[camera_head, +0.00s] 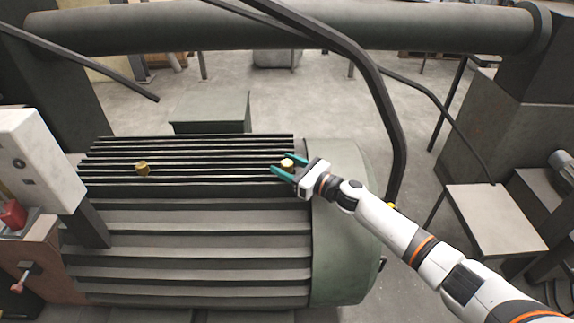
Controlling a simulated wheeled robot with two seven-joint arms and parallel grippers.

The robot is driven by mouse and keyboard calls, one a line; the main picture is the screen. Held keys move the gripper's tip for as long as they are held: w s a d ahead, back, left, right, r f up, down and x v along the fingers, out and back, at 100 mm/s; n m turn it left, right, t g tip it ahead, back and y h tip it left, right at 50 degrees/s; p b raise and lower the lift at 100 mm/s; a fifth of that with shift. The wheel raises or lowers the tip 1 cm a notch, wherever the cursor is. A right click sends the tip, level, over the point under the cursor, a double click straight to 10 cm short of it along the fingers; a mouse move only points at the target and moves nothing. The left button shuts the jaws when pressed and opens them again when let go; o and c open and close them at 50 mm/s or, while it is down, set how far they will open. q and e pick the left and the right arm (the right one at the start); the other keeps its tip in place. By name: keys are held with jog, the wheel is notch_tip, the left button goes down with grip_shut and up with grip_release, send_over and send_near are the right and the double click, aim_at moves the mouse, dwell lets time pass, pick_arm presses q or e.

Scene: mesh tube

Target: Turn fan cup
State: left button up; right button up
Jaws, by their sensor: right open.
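The left cup (142,168) stands free near the left part of the ribs. The right cup (287,163) is near the right end of the ribs. My right gripper (281,164) is open, its teal fingers on either side of the right cup. Whether the fingers touch the cup cannot be told. My left gripper does not show.
A thick pipe (280,30) crosses the back, and a dark curved hose (385,90) arches down behind my right arm. A white control box (38,160) stands at the left edge. A grey box (210,110) is behind the ribs. A small table (495,220) is at the right.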

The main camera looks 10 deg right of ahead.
jog(key=shift+c, duration=0.4)
jog(key=c, duration=0.9)
jog(key=shift+m+t+h, duration=0.3)
jog(key=shift+h, duration=0.1)
jog(key=m+t+h, duration=0.1)
jog(key=h, duration=0.1)
jog(key=m+t+h, duration=0.1)
jog(key=m+h, duration=0.1)
jog(key=shift+a+t+h, duration=0.1)
jog(key=shift+t+h, duration=0.2)
jog(key=m+t+h+b, duration=0.1)
jog(key=m+h, duration=0.4)
jog(key=h, duration=0.2)
jog(key=m+h+b, duration=0.1)
jog(key=m+h, duration=0.2)
jog(key=h, duration=0.2)
jog(key=shift+f+m+g, duration=0.1)
jog(key=shift+m+g, duration=0.2)
jog(key=shift+g, duration=0.1)
jog(key=shift+m+g+h+b, duration=1.05)
jog(key=shift+m+h, duration=0.55)
jog(key=shift+h, duration=0.9)
jog(key=shift+g, duration=0.35)
